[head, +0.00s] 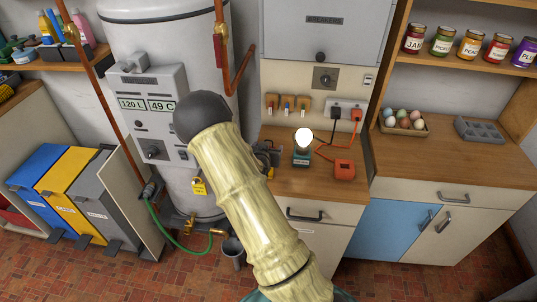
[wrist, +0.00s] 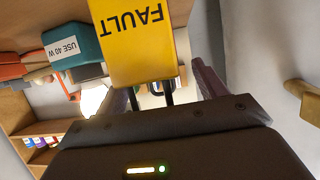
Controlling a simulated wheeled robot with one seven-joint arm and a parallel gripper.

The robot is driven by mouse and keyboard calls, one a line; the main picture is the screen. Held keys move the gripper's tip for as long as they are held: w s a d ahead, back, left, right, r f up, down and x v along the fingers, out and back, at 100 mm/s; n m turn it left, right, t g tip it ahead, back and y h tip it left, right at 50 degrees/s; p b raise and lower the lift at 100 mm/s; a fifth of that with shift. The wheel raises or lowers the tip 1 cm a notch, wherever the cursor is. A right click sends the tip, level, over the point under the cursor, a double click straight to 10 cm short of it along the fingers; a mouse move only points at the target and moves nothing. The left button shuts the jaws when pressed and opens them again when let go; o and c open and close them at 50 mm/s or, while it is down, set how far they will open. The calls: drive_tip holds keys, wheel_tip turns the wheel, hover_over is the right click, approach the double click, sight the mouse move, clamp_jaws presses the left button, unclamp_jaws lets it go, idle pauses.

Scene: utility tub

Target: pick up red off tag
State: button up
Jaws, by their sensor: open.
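I cannot make out a red tag with readable OFF lettering. Three small brown tag-like pieces hang in a row on the panel under the breaker box; the left one (head: 272,103) shows some red, but it is too small to read. My gripper (head: 268,155), partly hidden by my arm, is beside the counter's left end. In the wrist view my gripper (wrist: 165,92) is open, its fingers apart. A yellow piece marked FAULT (wrist: 140,40), upside down with two dark prongs, is close in front of the fingers. I cannot tell whether they touch it.
A lit bulb on a teal base (head: 302,158) and an orange box (head: 344,169) with a cord stand on the counter. The water heater (head: 165,60) stands left. An egg tray (head: 403,124) and grey tray (head: 480,131) are at right. The right counter's front is clear.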

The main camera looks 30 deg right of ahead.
drive_tip(key=shift+w+d+f, duration=0.15)
drive_tip(key=shift+w+d, duration=0.1)
drive_tip(key=shift+w, duration=0.05)
drive_tip(key=c, duration=1.4)
wheel_tip(320, 180, up, 10)
drive_tip(key=b, duration=0.1)
idle(0.3)
